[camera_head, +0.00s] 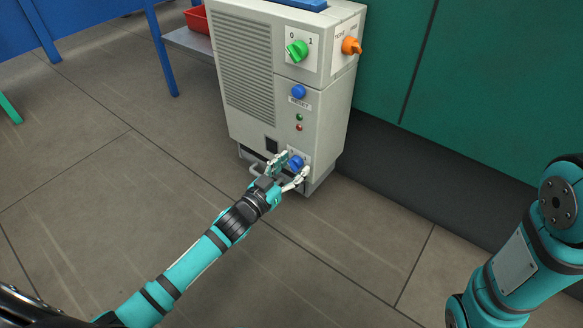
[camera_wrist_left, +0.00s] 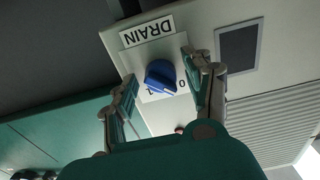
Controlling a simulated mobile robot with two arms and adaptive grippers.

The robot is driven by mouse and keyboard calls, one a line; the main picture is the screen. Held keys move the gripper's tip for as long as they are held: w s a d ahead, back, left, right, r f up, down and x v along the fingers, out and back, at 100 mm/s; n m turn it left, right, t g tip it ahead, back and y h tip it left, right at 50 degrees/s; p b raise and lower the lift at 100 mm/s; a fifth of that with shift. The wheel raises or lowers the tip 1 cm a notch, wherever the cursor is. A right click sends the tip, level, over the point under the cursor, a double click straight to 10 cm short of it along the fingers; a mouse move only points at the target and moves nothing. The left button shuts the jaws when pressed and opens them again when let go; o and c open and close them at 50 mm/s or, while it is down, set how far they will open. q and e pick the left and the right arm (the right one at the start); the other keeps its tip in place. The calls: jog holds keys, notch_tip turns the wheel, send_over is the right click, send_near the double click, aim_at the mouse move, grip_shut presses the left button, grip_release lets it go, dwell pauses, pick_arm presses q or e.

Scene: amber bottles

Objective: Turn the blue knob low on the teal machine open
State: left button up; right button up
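The machine (camera_head: 240,70) is light grey in these pictures, not teal. Low on its front is a blue knob (camera_head: 296,162). In the left wrist view the same blue knob (camera_wrist_left: 160,76) sits on a white plate marked 0 and 1, under a DRAIN label (camera_wrist_left: 147,31) that appears upside down. A pale mark on the knob's edge lies between the two digits. My left gripper (camera_head: 291,166) is open, its fingers on either side of the knob. I see a gap to each finger, and cannot tell how deep they reach. My right gripper is out of view.
Higher on the machine are a green knob (camera_head: 297,50), an orange knob (camera_head: 351,46), another blue knob (camera_head: 299,91) and small lamps. A metal handle (camera_head: 256,170) is low, beside my left gripper. A green wall (camera_head: 480,100) stands right. The floor in front is clear.

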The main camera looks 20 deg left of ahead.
pick_arm(q)
jog(key=c, duration=0.9)
jog(key=shift+c, duration=0.2)
